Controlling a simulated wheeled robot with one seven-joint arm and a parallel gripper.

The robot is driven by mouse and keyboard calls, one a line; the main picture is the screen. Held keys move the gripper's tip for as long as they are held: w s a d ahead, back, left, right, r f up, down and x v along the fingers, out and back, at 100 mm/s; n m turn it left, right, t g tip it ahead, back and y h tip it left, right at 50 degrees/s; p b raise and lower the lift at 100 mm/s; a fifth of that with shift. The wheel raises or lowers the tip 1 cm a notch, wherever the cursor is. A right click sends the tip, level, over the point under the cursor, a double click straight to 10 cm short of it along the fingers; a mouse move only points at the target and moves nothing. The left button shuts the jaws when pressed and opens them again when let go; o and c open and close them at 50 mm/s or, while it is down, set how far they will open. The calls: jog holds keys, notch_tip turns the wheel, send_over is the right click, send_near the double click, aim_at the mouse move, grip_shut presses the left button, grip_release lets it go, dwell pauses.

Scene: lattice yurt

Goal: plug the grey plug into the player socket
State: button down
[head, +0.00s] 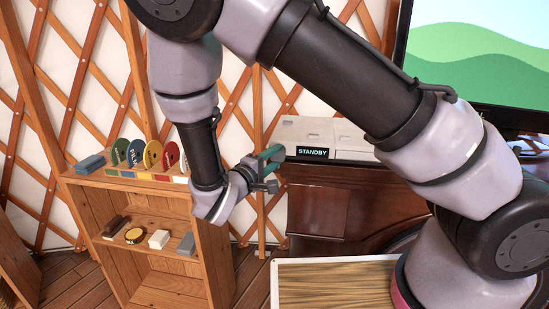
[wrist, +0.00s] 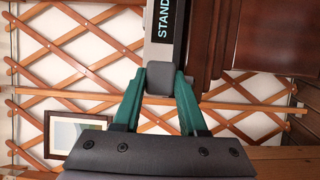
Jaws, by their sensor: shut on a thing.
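The player (head: 325,134) is a pale grey box on a dark wooden cabinet, with a STANDBY display (head: 312,153) on its front. My gripper (head: 273,160) is at the player's left end. In the wrist view my gripper's green fingers (wrist: 160,84) are shut on the grey plug (wrist: 159,77). The plug lies right against the end of the player (wrist: 157,52) in that view. I cannot tell whether it is seated or only close. The socket is hidden, and the plug is not clear in the head view.
The dark cabinet (head: 335,205) supports the player. A wooden shelf (head: 150,192) with coloured discs and small items stands at left. A screen (head: 480,55) is at upper right. A framed picture (wrist: 72,132) hangs on the lattice wall. A wood-grain panel (head: 335,285) is in front.

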jog(key=shift+w+d, duration=0.15)
jog(key=shift+w, duration=0.4)
dwell(0.5)
jog(key=shift+c, duration=1.9)
grip_release()
jog(key=v, duration=1)
jog(key=d+r+m+g+y, duration=0.1)
jog(key=d+r+m+g, duration=0.3)
jog(key=d+g, duration=0.45)
jog(key=d+r+m+g+y, duration=0.1)
jog(key=d+r+m+g, duration=0.35)
jog(key=d, duration=0.65)
jog(key=s+d+r+m+t+y, duration=0.2)
jog(key=d+r+m+y, duration=0.1)
jog(key=r, duration=0.5)
jog(key=s+d+r+m+t+y, duration=0.3)
jog(key=d+r+m+y, duration=0.1)
jog(key=d+r+y, duration=0.2)
jog(key=shift+r+y, duration=0.4)
jog(key=shift+r, duration=0.45)
